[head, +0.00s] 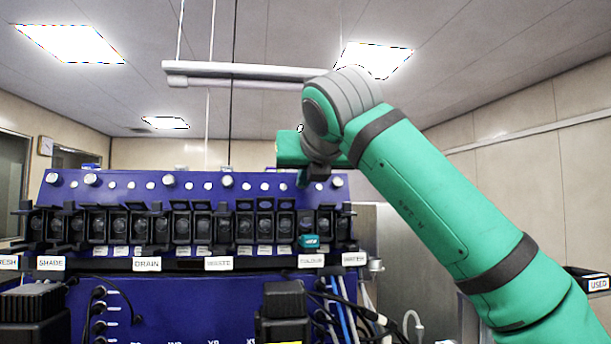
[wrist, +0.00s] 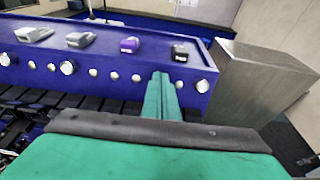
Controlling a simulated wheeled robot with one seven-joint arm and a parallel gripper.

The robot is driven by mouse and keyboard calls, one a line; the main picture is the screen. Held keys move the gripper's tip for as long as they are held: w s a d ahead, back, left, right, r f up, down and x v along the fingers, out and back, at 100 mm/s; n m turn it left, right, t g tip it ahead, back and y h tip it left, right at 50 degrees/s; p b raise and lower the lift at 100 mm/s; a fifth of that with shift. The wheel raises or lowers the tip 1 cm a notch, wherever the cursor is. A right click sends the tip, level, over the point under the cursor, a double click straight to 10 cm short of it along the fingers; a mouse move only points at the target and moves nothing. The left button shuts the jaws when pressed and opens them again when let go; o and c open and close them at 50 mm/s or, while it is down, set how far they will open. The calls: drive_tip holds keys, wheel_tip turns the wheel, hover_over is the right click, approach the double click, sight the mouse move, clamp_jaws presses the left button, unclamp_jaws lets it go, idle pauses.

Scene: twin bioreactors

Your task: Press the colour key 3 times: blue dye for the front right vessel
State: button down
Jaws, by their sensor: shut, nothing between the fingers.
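The long blue unit (head: 120,190) fills the lower left of the head view, with a row of black slotted blocks along it. A label reading COLOUR (head: 311,261) is near its right end. A small teal piece (head: 309,241) sits just above that label; I cannot tell if it is the colour key. My gripper (head: 302,180) is shut and empty, above the teal piece in the picture. In the wrist view my gripper's green fingers (wrist: 160,78) overlap the blue face with round pale knobs. Any contact is unclear. The front right vessel cannot be made out.
Other labels read SHADE (head: 51,263), DRAIN (head: 147,264) and WATER (head: 354,259). Cables and tubes hang below right. In the wrist view a purple piece (wrist: 129,45) lies on the unit's top, and a grey metal cabinet (wrist: 265,85) stands right of it.

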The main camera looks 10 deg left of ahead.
drive_tip(key=shift+v, duration=1.15)
drive_tip(key=shift+s+a, duration=0.1)
drive_tip(key=shift+s, duration=0.2)
drive_tip(key=shift+d, duration=0.2)
drive_tip(key=shift+s+r, duration=0.1)
drive_tip(key=shift+x, duration=1.05)
